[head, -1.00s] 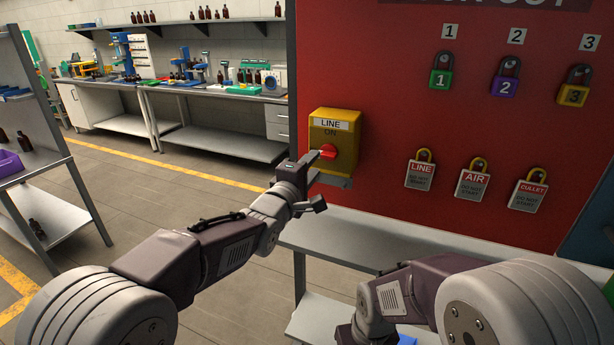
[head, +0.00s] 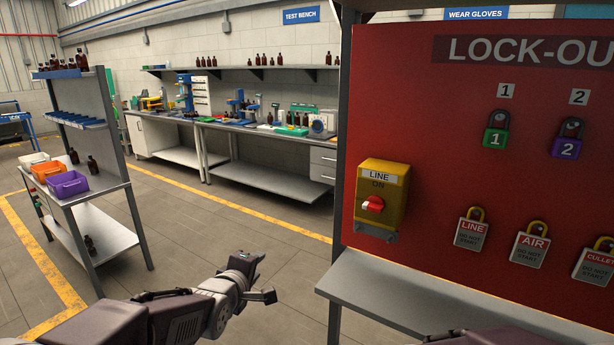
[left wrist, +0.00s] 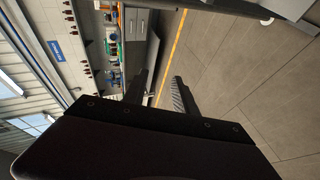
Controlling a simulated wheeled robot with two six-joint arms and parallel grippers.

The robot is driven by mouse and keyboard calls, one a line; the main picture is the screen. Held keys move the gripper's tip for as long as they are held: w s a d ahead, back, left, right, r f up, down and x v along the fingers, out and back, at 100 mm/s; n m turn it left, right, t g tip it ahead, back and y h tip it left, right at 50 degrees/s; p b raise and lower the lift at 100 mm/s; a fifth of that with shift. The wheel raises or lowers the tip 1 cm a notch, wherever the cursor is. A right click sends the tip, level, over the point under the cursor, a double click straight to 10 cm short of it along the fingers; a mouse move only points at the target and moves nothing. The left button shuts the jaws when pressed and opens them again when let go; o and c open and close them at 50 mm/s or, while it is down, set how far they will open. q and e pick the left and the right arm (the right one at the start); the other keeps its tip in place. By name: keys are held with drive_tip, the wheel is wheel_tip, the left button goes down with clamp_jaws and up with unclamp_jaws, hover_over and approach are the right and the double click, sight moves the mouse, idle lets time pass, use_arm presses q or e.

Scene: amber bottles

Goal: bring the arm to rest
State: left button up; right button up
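My left arm comes in from the bottom left of the head view. Its gripper (head: 267,277) is over open floor, left of the red board and clear of the yellow switch box. In the left wrist view the two fingers of the gripper (left wrist: 158,86) stand apart with nothing between them, so it is open and empty. The yellow switch box (head: 396,195) reads LINE and ON, and its red knob (head: 373,205) shows at the front. My right gripper is out of view; only a dark piece of my right arm shows at the bottom edge.
A grey shelf (head: 400,283) juts out below the red board (head: 430,110), right of my left gripper. Padlocks and tags hang on the board. A rack (head: 104,205) with bins stands left. A long bench (head: 262,133) with bottles is behind. The floor between is free.

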use_arm(q)
drive_tip(key=s+a+f+m+g, duration=0.2)
drive_tip(key=s+f+m+g, duration=0.2)
drive_tip(key=s+f, duration=0.2)
drive_tip(key=s+a+f+m+g+y, duration=0.1)
drive_tip(key=s+f+m+g, duration=0.3)
drive_tip(key=s, duration=0.7)
drive_tip(key=s+a+f+m+g+y, duration=0.1)
drive_tip(key=s+a+f+m+g, duration=0.2)
drive_tip(key=s+f, duration=0.5)
drive_tip(key=shift+s+a+f+m+g, duration=0.35)
drive_tip(key=shift+a+m, duration=0.25)
drive_tip(key=shift+m, duration=0.6)
